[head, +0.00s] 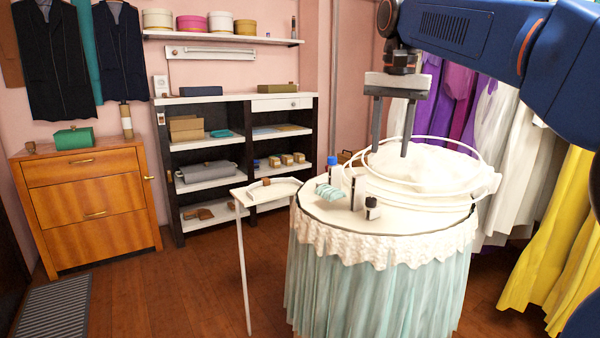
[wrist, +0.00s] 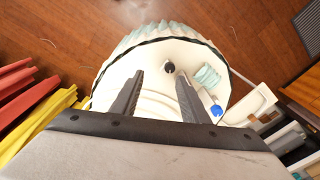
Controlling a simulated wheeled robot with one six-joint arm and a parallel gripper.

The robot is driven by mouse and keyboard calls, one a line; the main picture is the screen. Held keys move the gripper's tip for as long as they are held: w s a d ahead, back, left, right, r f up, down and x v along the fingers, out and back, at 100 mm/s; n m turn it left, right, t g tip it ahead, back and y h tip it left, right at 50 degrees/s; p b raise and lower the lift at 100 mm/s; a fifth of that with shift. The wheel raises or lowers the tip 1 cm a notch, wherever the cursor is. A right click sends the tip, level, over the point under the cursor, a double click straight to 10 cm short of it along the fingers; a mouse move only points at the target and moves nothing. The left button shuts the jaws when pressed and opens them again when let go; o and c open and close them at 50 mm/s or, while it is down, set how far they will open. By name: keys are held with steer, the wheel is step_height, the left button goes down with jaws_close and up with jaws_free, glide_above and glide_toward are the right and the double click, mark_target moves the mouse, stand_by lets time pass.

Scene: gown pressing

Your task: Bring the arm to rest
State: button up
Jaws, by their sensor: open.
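My gripper (head: 390,124) hangs from my blue arm at the upper right of the head view, fingers pointing down. Its two fingers are apart with nothing between them. It is above the round table (head: 330,215), over the left part of a white wire-rimmed basket (head: 485,185) that holds pale cloth. In the wrist view my gripper (wrist: 160,85) is open over the white tabletop (wrist: 195,55). A dark bottle (wrist: 168,67), a folded pale-green cloth (wrist: 207,76) and a blue-capped bottle (wrist: 216,111) stand apart from the fingers. How high the fingertips are above the basket is hard to tell.
A small white side stand (head: 243,195) adjoins the round table's left. A black shelf unit (head: 245,144) and a wooden cabinet (head: 122,190) line the back wall. Gowns (head: 545,235) hang close by on the right.

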steer(key=s+d+f+n+t, duration=0.2)
steer(key=s+f+n, duration=0.1)
steer(key=s+f, duration=1)
steer(key=s+d+f+n+t, duration=0.2)
steer(key=s+f, duration=1.1)
steer(key=f, duration=0.7)
steer(key=shift+s+d+f+n, duration=0.25)
steer(key=shift+d+f+n, duration=0.1)
steer(key=shift+d+n, duration=0.3)
